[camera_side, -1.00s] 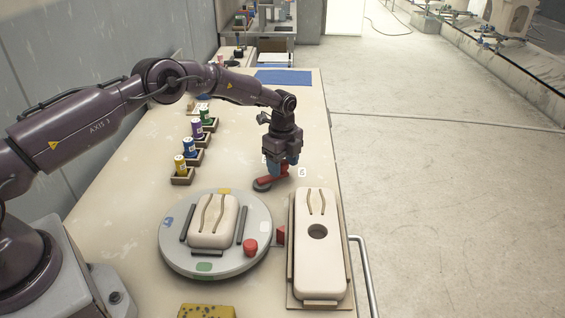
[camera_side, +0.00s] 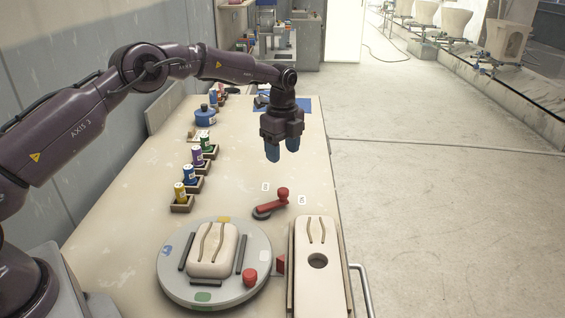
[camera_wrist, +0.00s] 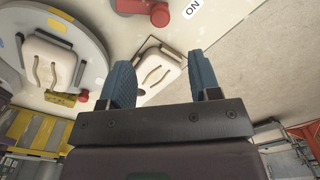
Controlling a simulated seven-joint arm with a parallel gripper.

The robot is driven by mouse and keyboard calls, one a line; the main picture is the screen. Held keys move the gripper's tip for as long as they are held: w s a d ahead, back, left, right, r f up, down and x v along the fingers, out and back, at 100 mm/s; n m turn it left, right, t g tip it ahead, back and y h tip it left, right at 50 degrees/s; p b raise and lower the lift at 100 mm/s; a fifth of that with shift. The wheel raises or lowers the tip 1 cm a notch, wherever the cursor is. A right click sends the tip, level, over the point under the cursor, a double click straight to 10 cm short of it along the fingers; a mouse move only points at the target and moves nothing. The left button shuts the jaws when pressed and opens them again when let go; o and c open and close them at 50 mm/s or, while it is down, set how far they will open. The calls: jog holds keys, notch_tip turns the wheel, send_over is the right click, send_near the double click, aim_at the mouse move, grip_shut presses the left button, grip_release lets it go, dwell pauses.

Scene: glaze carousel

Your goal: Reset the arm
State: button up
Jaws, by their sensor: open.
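My gripper (camera_side: 282,150) is open and empty, raised above the table behind the red lever. Its two blue fingers also show in the wrist view (camera_wrist: 165,85), apart with nothing between them. The red lever (camera_side: 273,203) lies on the table between two small labels, its knob end pointing toward the label that reads ON in the wrist view (camera_wrist: 193,8). The gripper is clear of the lever. The round grey turntable (camera_side: 176,278) carries a cream slotted block (camera_side: 213,250) and a red knob (camera_side: 250,277).
A long cream piece with a hole (camera_side: 317,236) lies on a board right of the turntable. Several coloured bottles, one yellow (camera_side: 180,193), stand in small holders along the left. A blue jar (camera_side: 205,116) stands farther back.

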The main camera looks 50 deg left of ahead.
jog(key=shift+r, duration=0.25)
jog(key=s+d+r+n+t, duration=0.1)
jog(key=s+r+n, duration=0.5)
jog(key=s, duration=0.6)
jog(key=s+d+r+n+t, duration=0.2)
jog(key=s+r+n, duration=0.3)
jog(key=s, duration=0.7)
jog(key=s+d+r+n+t, duration=0.2)
jog(key=s+r+n, duration=0.4)
jog(key=s, duration=0.7)
notch_tip(320, 180, up, 2)
jog(key=shift+d+r+n+t, duration=0.1)
jog(key=shift+d+n+t, duration=0.05)
jog(key=shift+n+t, duration=0.15)
